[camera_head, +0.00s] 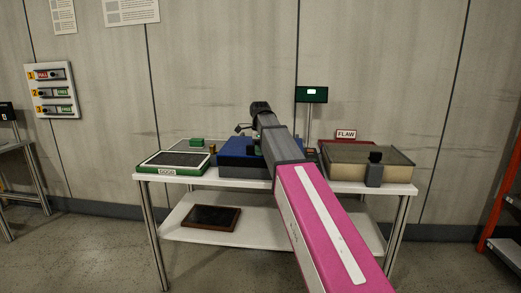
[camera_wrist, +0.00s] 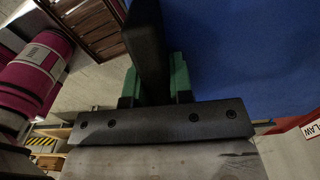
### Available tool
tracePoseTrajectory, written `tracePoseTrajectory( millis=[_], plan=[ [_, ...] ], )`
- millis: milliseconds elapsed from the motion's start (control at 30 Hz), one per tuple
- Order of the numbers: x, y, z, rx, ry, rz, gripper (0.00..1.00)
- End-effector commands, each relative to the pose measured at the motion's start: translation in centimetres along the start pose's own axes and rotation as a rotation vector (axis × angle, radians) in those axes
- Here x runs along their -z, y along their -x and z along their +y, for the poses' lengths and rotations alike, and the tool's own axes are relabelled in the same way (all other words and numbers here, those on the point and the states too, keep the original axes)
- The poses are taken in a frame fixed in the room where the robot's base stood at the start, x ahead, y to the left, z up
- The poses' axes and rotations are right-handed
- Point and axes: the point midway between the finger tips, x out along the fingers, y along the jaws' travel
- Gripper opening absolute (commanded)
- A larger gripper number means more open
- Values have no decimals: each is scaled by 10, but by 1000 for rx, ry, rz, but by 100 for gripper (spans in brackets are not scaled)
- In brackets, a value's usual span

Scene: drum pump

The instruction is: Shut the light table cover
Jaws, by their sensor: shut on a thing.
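The blue case (camera_head: 238,147), which looks like the light table with its cover, stands in the middle of the white table. In the wrist view a broad blue surface (camera_wrist: 250,50) fills the upper right. My gripper (camera_wrist: 155,85) has green finger pads on both sides of a black upright bar (camera_wrist: 147,40), and it is shut on this bar, which looks like the cover's handle. I cannot tell how far the cover stands open.
A green-rimmed tray (camera_head: 149,169) marked GOOD lies on the left of the table (camera_head: 200,181). A small screen (camera_head: 311,94) rises behind. A brown-framed panel (camera_head: 212,217) lies on the lower shelf.

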Motion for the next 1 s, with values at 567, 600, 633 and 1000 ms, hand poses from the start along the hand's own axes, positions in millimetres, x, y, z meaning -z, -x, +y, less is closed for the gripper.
tracePoseTrajectory(
  millis=[567, 600, 633, 1000],
  plan=[
    [0, 0, 5, -6, 0, 0, 47],
    [0, 0, 5, -5, 0, 0, 47],
    [0, 0, 4, -5, 0, 0, 47],
    [0, 39, 3, -2, 0, -1, 47]
  ],
)
